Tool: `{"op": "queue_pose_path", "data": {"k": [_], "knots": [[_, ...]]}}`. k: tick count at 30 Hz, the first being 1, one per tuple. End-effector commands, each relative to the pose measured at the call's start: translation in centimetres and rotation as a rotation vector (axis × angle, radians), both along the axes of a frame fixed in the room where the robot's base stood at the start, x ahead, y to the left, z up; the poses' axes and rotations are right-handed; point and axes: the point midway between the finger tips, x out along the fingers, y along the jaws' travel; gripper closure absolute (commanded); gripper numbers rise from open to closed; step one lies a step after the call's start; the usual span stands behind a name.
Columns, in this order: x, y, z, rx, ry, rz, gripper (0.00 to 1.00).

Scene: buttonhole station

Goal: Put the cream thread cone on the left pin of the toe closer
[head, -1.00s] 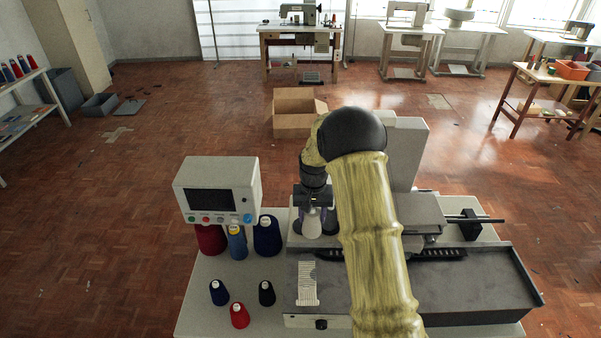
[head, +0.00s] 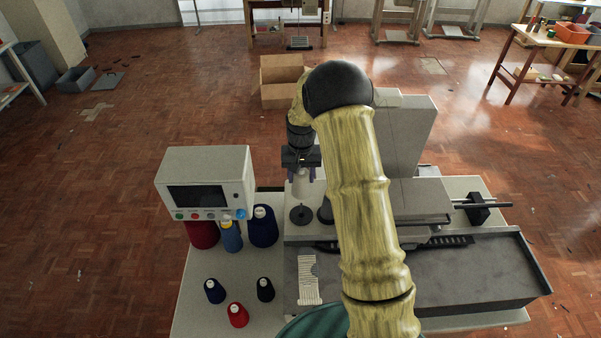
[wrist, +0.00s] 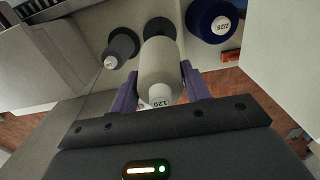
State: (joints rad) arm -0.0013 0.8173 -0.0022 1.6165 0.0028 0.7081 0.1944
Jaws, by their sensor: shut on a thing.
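The cream thread cone (head: 303,187) is held upright, label tip up, between the purple fingers of my gripper (head: 301,172). In the wrist view the cone (wrist: 160,68) hides part of a black round base (wrist: 158,27). In the head view the left pin's black base (head: 301,215) lies just below the cone, with a small gap visible; its pin itself cannot be made out. A dark grey cone (wrist: 122,46) with a white tip stands on the right one beside it, partly behind my arm in the head view (head: 325,211).
A control box (head: 205,182) stands left of the pins. Blue (head: 231,238), navy (head: 263,228) and red cones stand by it. Small navy, red and black cones and a striped knit piece (head: 308,280) are in front. The machine body is at right.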

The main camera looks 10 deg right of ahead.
Motion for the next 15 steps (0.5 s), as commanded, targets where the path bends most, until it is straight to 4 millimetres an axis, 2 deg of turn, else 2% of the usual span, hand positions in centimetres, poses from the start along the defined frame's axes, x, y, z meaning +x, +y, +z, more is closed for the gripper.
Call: {"op": "queue_pose_path", "data": {"k": [8, 15], "knots": [[0.0, 0.0, -0.4, 0.0, 0.0, 0.0, 0.79], [0.0, 0.0, -1.8, 0.0, 0.0, 0.0, 0.79]]}}
